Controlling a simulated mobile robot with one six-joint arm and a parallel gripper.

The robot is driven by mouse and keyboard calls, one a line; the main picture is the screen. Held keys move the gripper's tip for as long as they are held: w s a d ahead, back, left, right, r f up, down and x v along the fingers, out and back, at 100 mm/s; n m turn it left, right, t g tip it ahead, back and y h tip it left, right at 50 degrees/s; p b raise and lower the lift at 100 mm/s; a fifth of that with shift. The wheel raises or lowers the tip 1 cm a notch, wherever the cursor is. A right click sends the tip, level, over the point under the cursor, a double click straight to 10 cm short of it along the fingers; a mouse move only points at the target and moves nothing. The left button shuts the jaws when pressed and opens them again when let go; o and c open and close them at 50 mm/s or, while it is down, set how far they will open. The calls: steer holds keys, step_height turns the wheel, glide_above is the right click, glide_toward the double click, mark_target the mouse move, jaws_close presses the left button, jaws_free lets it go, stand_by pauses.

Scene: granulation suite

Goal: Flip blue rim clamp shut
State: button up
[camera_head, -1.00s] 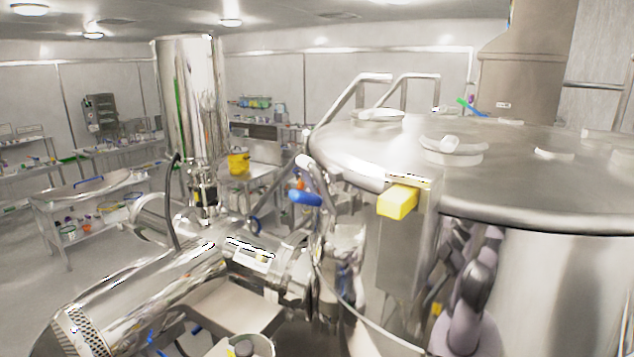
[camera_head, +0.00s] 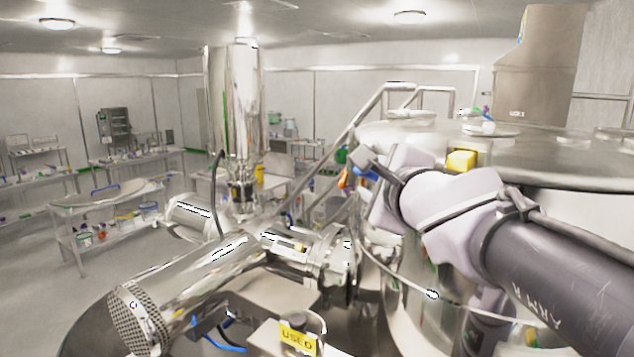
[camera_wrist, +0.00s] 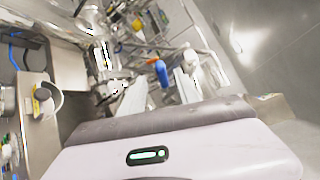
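The blue rim clamp handle (camera_wrist: 161,73) shows in the wrist view, pointing toward my gripper, with metal linkage behind it. In the head view the blue handle (camera_head: 367,173) is mostly hidden by my gripper, at the left side of the vessel's rim. My gripper (camera_wrist: 160,86) has its two pale fingers apart, one on each side of the blue handle in the picture. I cannot tell whether either finger touches it. In the head view my gripper's tip (camera_head: 366,162) is at the rim, and the clamp's exact angle is hidden.
A yellow block (camera_head: 461,160) sits on the vessel rim behind my arm. The large steel vessel lid (camera_head: 570,165) fills the right. Open floor (camera_head: 125,290) lies farther left.

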mark_target(370, 173)
steer(key=w, duration=0.2)
steer(key=w+d+f, duration=0.1)
steer(key=w, duration=0.3)
steer(key=shift+w+d+f, duration=0.15)
steer(key=shift+w+f, duration=0.05)
steer(key=shift+a+r, duration=0.15)
steer(key=shift+a, duration=0.45)
steer(key=shift+w+d, duration=0.2)
steer(key=shift+w, duration=0.15)
steer(key=shift+d, duration=0.15)
steer(key=shift+c, duration=1.3)
steer(key=shift+s, duration=0.15)
jaws_close()
